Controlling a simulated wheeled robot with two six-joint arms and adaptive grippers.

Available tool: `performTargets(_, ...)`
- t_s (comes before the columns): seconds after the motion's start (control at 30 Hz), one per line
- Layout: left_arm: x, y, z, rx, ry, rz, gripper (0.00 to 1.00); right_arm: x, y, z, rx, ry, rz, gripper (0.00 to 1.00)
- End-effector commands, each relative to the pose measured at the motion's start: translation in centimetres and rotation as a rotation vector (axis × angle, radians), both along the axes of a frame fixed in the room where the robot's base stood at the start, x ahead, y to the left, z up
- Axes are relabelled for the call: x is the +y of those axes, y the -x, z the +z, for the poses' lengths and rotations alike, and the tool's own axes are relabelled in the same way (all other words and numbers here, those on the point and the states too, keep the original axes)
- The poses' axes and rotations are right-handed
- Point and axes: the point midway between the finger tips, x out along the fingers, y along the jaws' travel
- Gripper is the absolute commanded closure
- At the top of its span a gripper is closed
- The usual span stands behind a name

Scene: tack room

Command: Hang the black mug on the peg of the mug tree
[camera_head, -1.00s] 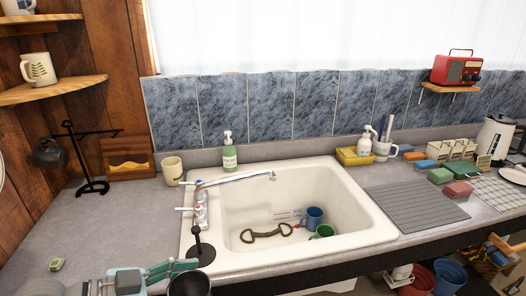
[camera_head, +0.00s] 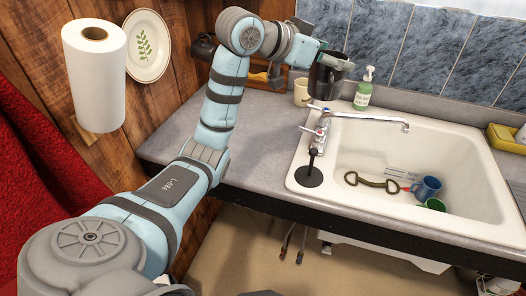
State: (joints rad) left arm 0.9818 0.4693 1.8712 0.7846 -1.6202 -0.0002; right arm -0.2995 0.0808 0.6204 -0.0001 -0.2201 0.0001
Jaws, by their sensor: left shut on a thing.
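My left gripper (camera_head: 335,62) is shut on a black mug (camera_head: 325,80) and holds it up over the counter, in front of the tiled wall near the cream mug and soap bottle. The mug's handle is hard to make out. The mug tree is almost wholly hidden behind my left arm. A dark mug (camera_head: 203,46) shows just left of the arm, where the tree's left side is. My right gripper is not in view.
A cream mug (camera_head: 302,92) and a green soap bottle (camera_head: 363,88) stand close by the held mug. The sink (camera_head: 385,155) with its faucet (camera_head: 365,116) is to the right. A paper towel roll (camera_head: 95,75) and plate (camera_head: 148,45) are on the left wall.

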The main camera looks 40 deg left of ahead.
Motion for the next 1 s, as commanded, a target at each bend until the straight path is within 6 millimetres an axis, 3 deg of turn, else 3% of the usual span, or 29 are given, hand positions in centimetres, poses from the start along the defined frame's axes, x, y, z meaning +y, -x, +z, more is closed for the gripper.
performTargets(0.13, 3.6, -4.6, 0.7, 0.003, 0.002, 0.279, 0.75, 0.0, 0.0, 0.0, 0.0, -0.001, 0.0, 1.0)
performTargets(0.3, 8.0, -6.5, -1.2, 0.005, -0.003, 0.624, 0.75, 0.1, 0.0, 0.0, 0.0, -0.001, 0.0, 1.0)
performTargets(0.37, 9.6, -6.1, -2.4, 0.004, -0.004, 0.753, 0.75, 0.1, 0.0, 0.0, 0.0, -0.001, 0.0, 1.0)
performTargets(0.5, 13.8, -3.5, -5.9, 0.003, -0.007, 1.045, 0.75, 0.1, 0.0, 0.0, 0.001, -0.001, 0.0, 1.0)
performTargets(0.63, 16.5, -0.8, -7.2, 0.0, -0.007, 1.247, 0.75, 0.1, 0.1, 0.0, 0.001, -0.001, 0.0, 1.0)
performTargets(0.73, 17.2, 0.6, -7.6, 0.0, -0.006, 1.335, 0.75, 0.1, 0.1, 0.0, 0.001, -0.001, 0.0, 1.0)
performTargets(1.0, 17.3, 0.7, -7.8, -0.001, -0.007, 1.353, 0.75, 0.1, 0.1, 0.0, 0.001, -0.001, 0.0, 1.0)
